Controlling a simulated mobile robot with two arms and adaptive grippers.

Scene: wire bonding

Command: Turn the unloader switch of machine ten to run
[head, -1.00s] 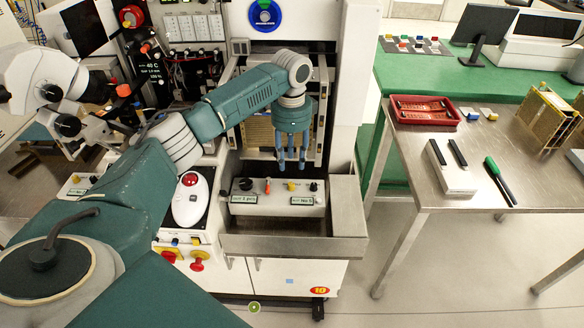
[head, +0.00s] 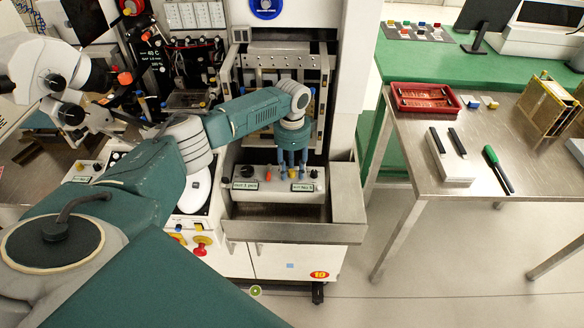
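The switch panel (head: 273,184) is a pale box on the front of the machine with the orange number plate 10 (head: 319,275). It carries a black knob (head: 246,171) at left, an orange-red switch (head: 267,173), and another black knob (head: 313,174) at right. My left gripper (head: 292,174) points straight down at the panel, right of the orange-red switch. Its blue fingers stand apart around the spot of a yellow knob, which they mostly hide. I cannot tell whether they touch it. I cannot read which switch is the unloader's. My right gripper is out of view.
A metal tray (head: 347,211) juts out below the panel. A steel table (head: 440,207) at right holds a red tray (head: 424,101), a green-handled tool (head: 497,168) and a brass-coloured rack (head: 548,105). Floor between machine and table is clear.

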